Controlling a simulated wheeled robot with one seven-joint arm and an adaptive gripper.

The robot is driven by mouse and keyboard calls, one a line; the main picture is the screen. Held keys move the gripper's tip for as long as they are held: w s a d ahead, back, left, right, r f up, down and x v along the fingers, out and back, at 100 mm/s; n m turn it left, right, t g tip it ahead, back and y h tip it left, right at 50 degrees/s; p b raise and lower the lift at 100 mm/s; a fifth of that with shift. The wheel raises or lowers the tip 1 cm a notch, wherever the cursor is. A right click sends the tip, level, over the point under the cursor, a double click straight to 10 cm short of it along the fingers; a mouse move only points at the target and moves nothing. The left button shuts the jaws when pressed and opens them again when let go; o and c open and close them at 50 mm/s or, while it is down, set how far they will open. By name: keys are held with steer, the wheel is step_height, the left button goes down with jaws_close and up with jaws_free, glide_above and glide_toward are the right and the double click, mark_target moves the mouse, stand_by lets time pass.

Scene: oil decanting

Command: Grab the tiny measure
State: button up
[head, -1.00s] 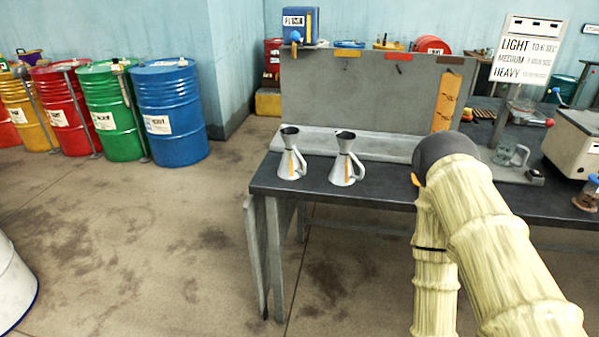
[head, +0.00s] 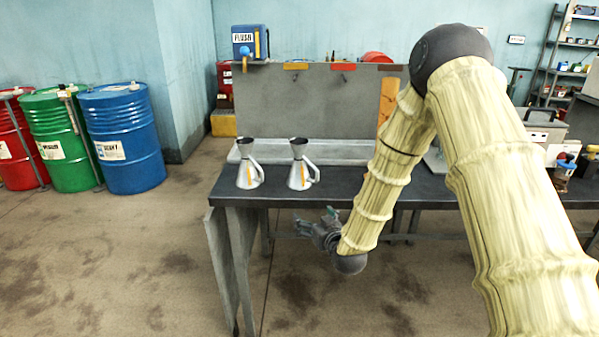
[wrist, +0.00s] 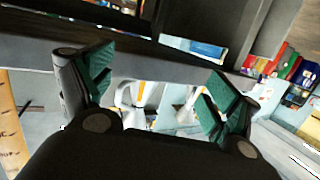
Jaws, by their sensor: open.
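Two metal measures with funnel-like necks, side handles and orange strips stand upright on the dark bench: a left measure (head: 246,172) and a right measure (head: 297,174). They look nearly the same size; I cannot tell which is the tiny one. In the wrist view both show partly between my fingers, one measure (wrist: 140,93) nearer the middle and another (wrist: 188,103) to its right. My gripper (head: 318,226) is open and empty, in front of the bench and lower than its top, below the right measure in the picture. Its green-padded fingers also show in the wrist view (wrist: 160,74).
The dark bench (head: 340,193) has its front edge between my gripper and the measures. A grey tray (head: 345,152) and a back panel (head: 300,105) stand behind them. A blue FLUSH box (head: 249,40) sits above. Coloured drums stand at left; the floor before the bench is clear.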

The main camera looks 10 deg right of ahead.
steer(key=t, duration=0.2)
glide_toward(302, 174)
steer(key=shift+w+a+f+p, duration=0.15)
steer(key=shift+w+p, duration=0.15)
steer(key=shift+w, duration=1.45)
steer(key=shift+w+a+p, duration=0.15)
steer(key=shift+w+p, duration=0.2)
steer(key=shift+w, duration=1.35)
steer(key=shift+w+a+f+p, duration=0.15)
steer(key=shift+w+p, duration=0.15)
steer(key=shift+w, duration=1.45)
steer(key=shift+r, duration=0.1)
jaws_close()
steer(key=shift+r, duration=0.2)
